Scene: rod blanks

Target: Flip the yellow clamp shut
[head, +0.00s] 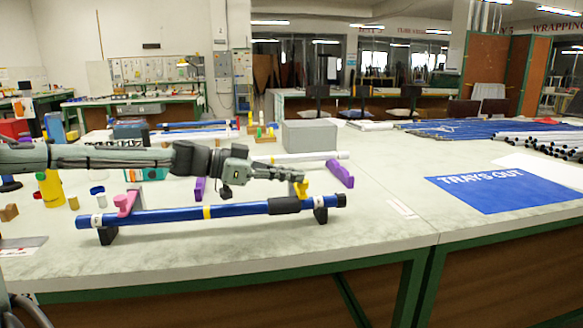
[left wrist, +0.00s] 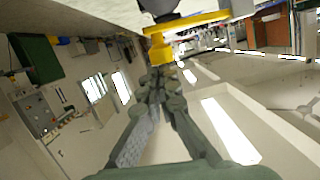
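The yellow clamp (head: 301,189) stands up at the right end of the near blue rod (head: 240,209), beside the black right-hand support (head: 321,214). It also shows in the left wrist view (left wrist: 161,48) as a yellow block with a bar, just beyond my fingertips. My left gripper (head: 291,175) reaches in from the left above the rod. Its fingers (left wrist: 160,78) come together at the tips and look shut, with nothing seen between them. The tips are at or very near the clamp; I cannot tell whether they touch. My right gripper is not in view.
Purple pieces (head: 341,174), a grey box (head: 310,135) and a yellow cylinder (head: 51,188) stand behind. A blue "TRAYS OUT" sheet (head: 505,192) lies at the right. The table front is mostly clear.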

